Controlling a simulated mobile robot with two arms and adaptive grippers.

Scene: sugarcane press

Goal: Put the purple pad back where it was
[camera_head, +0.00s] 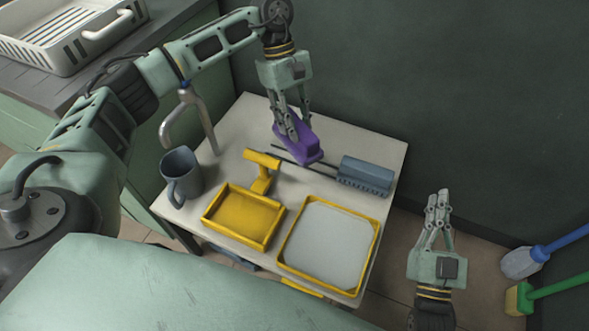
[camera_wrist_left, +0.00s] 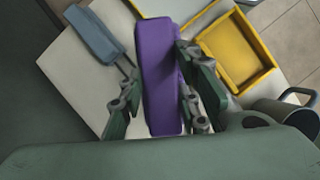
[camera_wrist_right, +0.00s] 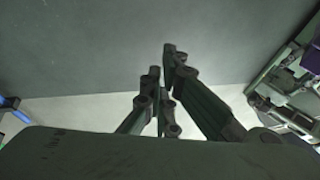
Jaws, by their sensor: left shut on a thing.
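The purple pad (camera_head: 301,150) is a long block at the back of the small white table (camera_head: 233,131). My left gripper (camera_head: 291,135) comes down from above and is shut on the pad. In the left wrist view the pad (camera_wrist_left: 158,75) lies lengthwise between the two fingers (camera_wrist_left: 155,92). I cannot tell whether the pad touches the table or hangs just above it. My right gripper (camera_head: 438,195) is beside the table on the right, away from the pad. Its fingers are close together with nothing visible in them, also in the right wrist view (camera_wrist_right: 168,85).
A blue-grey brush (camera_head: 366,176) with a dark handle lies right of the pad. A yellow press tray (camera_head: 241,217), a yellow-rimmed tray (camera_head: 330,244) and a grey mug (camera_head: 181,176) stand toward the front. A metal tap (camera_head: 189,120) is at the left. A wall closes the back.

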